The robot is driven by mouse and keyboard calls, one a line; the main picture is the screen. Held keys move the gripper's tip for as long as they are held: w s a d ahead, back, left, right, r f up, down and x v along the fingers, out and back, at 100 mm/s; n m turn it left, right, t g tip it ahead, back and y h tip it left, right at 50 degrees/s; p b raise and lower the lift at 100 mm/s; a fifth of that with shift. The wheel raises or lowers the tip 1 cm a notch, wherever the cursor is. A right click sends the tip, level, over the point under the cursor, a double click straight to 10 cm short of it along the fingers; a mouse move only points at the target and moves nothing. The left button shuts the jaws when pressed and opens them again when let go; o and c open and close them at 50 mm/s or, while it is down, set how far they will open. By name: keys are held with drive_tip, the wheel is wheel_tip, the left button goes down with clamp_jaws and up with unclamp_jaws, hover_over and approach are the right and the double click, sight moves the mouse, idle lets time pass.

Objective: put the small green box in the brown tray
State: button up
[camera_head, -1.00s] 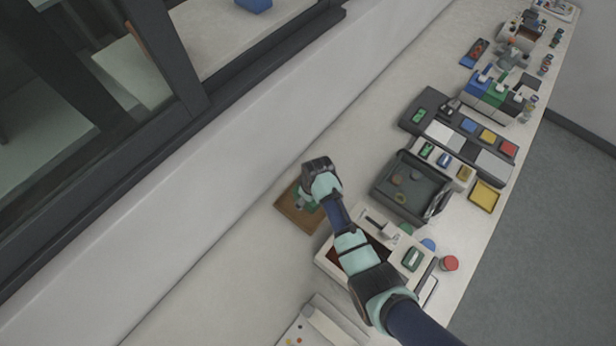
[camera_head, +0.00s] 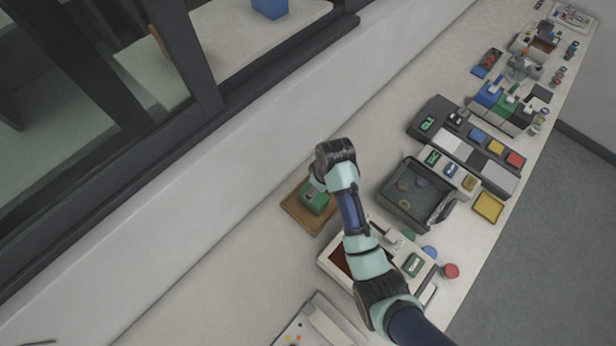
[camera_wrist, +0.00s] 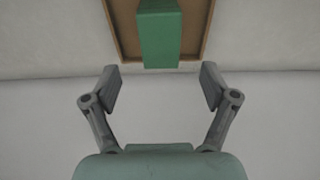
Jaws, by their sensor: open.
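The small green box (camera_head: 315,198) sits inside the brown tray (camera_head: 297,214), toward the side nearest my arm in the head view. In the wrist view the green box (camera_wrist: 160,35) stands within the tray (camera_wrist: 197,50), ahead of the fingers and apart from them. My gripper (camera_wrist: 160,88) is open, with nothing between its two fingers. In the head view my wrist is above and beside the tray and hides part of its right edge; the fingers are not clear there.
A dark grey bin (camera_head: 407,204) with small items stands right of my arm. A white device with a dark red recess (camera_head: 339,262) lies below the tray. A red round button (camera_head: 451,271) and yellow tray (camera_head: 489,207) are further right. The counter left of the tray is clear.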

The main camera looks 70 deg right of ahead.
drive_tip(key=shift+w, duration=0.1)
drive_tip(key=w+a+r+n+t+h, duration=0.2)
drive_tip(key=w+a+r+t, duration=0.1)
drive_tip(key=w+a+r, duration=0.65)
drive_tip(key=w+a+r+t+y, duration=0.1)
drive_tip(key=a+r+t, duration=0.1)
drive_tip(key=a+r, duration=0.3)
drive_tip(key=w+a+r+n+t, duration=0.1)
drive_tip(key=a+r, duration=0.5)
drive_tip(key=a, duration=0.6)
drive_tip(key=w+a+r+n+t+y, duration=0.1)
drive_tip(key=w+a+r+t, duration=0.1)
drive_tip(key=a+r+t, duration=0.3)
drive_tip(key=a+r, duration=0.1)
drive_tip(key=a, duration=0.2)
drive_tip(key=shift+w+a+y, duration=0.3)
drive_tip(key=shift+a, duration=0.1)
